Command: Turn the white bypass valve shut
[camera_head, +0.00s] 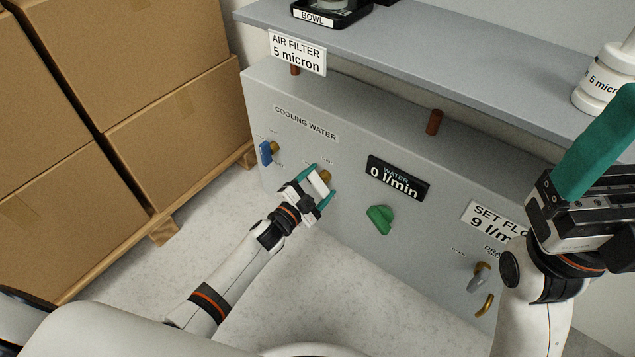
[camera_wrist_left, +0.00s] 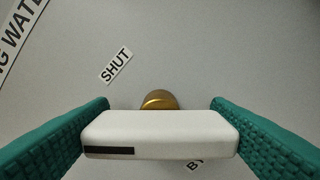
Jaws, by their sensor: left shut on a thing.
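The white bypass valve handle (camera_head: 318,184) is on the grey panel's front, on a brass stem. My left gripper (camera_head: 320,182) is shut on this handle, with its teal fingers at the handle's two ends. In the left wrist view the white handle (camera_wrist_left: 160,133) lies crosswise between the fingers, in front of the brass stem (camera_wrist_left: 158,100). A SHUT label (camera_wrist_left: 116,66) is up and left of the stem. A label beginning "BY" is mostly hidden below the handle. My right gripper (camera_head: 590,150) is raised at the right; only one teal finger shows clearly.
A blue valve handle (camera_head: 266,152) is left of the white one. A green knob (camera_head: 380,219) and a WATER 0 l/min display (camera_head: 397,179) are to its right. A grey-handled valve (camera_head: 478,279) is at lower right. Stacked cardboard boxes (camera_head: 180,130) stand on a pallet at left.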

